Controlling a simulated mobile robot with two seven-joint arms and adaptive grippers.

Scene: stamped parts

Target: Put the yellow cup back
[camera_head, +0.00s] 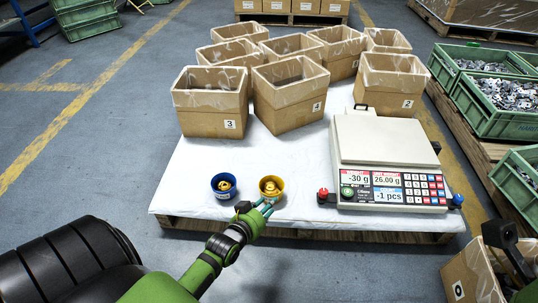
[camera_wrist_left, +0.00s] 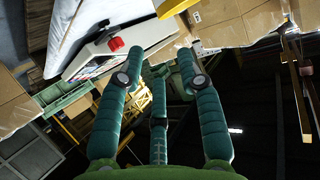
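The yellow cup (camera_head: 271,187), with brass-coloured parts inside, stands upright near the front edge of the white-covered pallet. A blue cup (camera_head: 224,185) with similar parts stands to its left. My left gripper (camera_head: 266,208) is just in front of the yellow cup, its teal fingertips close to the cup's near side; I cannot tell whether they touch. In the left wrist view the fingers (camera_wrist_left: 157,85) are spread apart with nothing held between them. My right gripper (camera_head: 500,236) seems to be the dark shape at the right edge, mostly cut off.
A counting scale (camera_head: 382,150) with a red knob (camera_head: 323,193) stands right of the cups; the knob also shows in the left wrist view (camera_wrist_left: 116,44). Several cardboard boxes (camera_head: 290,100) stand behind. Green crates (camera_head: 500,95) of metal parts are at right. White surface left of the blue cup is clear.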

